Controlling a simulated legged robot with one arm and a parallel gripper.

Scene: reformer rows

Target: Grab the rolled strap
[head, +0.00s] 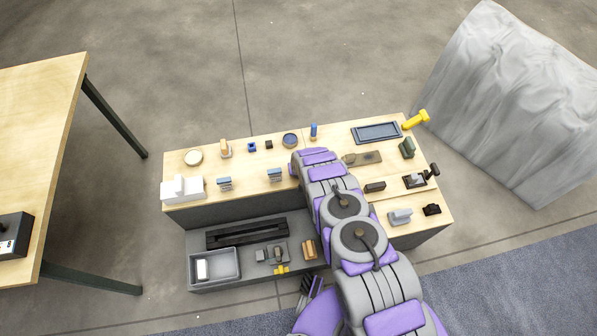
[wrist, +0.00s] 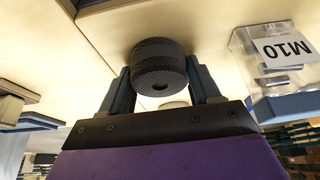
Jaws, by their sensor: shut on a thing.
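The rolled strap (wrist: 160,62) is a dark, ribbed, round coil in the wrist view, close against the pale wooden surface. My gripper (wrist: 158,84) has one finger on each side of the coil and is shut on it. I cannot tell whether the coil touches the wood or is just clear of it. In the head view my arm covers the gripper and the strap, so neither shows there.
The wooden bench top (head: 240,190) carries several small items, with a dark tray (head: 376,132) at back right. A clear bin labelled M10 (wrist: 284,50) is close to the right finger. A lower shelf holds a grey bin (head: 214,278). A grey draped block (head: 505,100) stands right.

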